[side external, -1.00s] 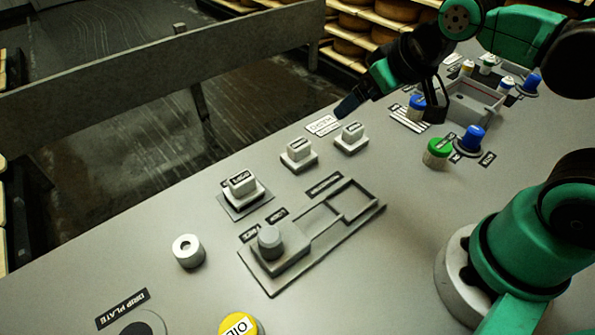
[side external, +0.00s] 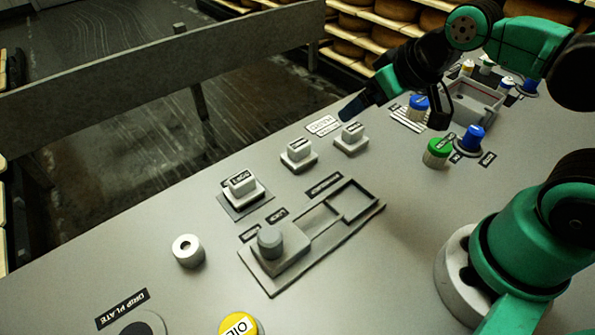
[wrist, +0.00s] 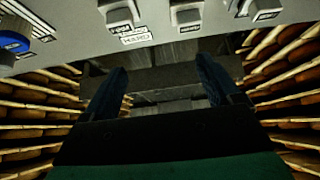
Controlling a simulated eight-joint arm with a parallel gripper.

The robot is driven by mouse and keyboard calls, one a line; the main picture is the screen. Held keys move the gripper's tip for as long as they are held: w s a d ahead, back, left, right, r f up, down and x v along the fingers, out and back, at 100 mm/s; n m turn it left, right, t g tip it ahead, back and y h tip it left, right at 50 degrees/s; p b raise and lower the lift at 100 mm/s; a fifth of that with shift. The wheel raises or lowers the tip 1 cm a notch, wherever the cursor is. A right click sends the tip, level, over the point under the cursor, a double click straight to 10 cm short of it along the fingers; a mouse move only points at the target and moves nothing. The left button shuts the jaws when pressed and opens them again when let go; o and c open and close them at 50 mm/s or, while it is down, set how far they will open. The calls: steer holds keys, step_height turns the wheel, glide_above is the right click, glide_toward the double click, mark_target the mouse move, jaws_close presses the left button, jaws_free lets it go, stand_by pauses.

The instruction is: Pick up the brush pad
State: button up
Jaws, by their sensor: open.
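Several grey blocks with small dark labels stand on the grey bench. Two stand side by side near its far edge: a left block (side external: 299,148) and a right block (side external: 352,132). A third block (side external: 241,184) sits on a dark plate nearer the camera. I cannot read their labels well enough to tell which one is the brush pad.
A grey fixture with a round knob (side external: 270,241) and square recesses lies mid-bench. A green-topped jar (side external: 437,150), blue knob (side external: 472,138) and blue-topped jar (side external: 418,106) stand below or beside my arm. A grey tray (side external: 478,100) lies behind. A rail (side external: 165,70) runs beyond the bench.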

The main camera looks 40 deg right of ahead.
stand_by(0.3)
steer(key=shift+o, duration=0.5)
steer(key=g, duration=0.7)
glide_above(299, 143)
step_height(299, 143, down, 6)
steer(key=shift+s+d+r, duration=0.1)
steer(key=shift+r, duration=0.1)
steer(key=shift+f, duration=3.1)
